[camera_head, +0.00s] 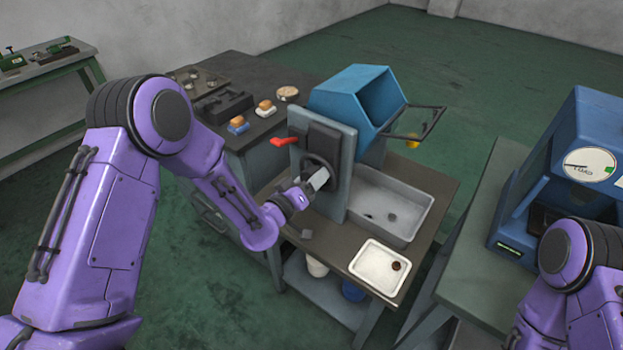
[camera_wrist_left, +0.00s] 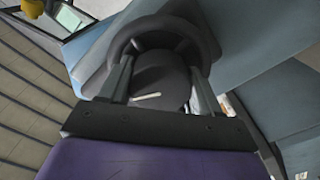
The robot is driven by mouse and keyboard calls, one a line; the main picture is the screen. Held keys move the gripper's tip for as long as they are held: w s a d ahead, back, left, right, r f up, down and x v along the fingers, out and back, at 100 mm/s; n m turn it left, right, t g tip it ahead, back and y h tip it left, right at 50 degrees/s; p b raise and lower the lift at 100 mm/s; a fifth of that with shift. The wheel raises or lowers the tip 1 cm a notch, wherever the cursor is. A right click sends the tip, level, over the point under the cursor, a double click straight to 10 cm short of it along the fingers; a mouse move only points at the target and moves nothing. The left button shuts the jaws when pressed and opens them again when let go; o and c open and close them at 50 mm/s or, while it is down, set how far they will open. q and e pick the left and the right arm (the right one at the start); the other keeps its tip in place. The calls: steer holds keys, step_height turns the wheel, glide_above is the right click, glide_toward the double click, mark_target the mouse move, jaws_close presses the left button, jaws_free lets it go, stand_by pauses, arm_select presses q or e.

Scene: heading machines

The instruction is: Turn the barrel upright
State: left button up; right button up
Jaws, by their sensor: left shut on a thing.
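The blue barrel (camera_head: 338,97) is mounted on a grey upright plate (camera_head: 352,165) and is tilted, its open mouth facing right in the head view. A black handwheel (camera_head: 331,162) sits on the near face of the plate; its dark curved rim also shows in the wrist view (camera_wrist_left: 160,28). My left gripper (camera_head: 318,180) is at the handwheel, shut on it. In the wrist view its two fingers (camera_wrist_left: 158,78) straddle part of the wheel. My right arm shows at the lower right, but its gripper is out of frame.
A red lever (camera_head: 284,141) sticks out left of the handwheel. A grey tray (camera_head: 391,205) lies below the barrel, with a white tray (camera_head: 379,267) in front. A dark frame (camera_head: 420,123) juts right from the barrel. A blue machine with a gauge (camera_head: 590,164) stands right.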

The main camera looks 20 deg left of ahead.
arm_select(q)
steer(key=shift+n, duration=2.3)
steer(key=o, duration=1)
steer(key=shift+o, duration=0.2)
steer(key=b+v, duration=0.3)
steer(key=v, duration=0.7)
steer(key=shift+s+a, duration=0.15)
steer(key=shift+s, duration=0.05)
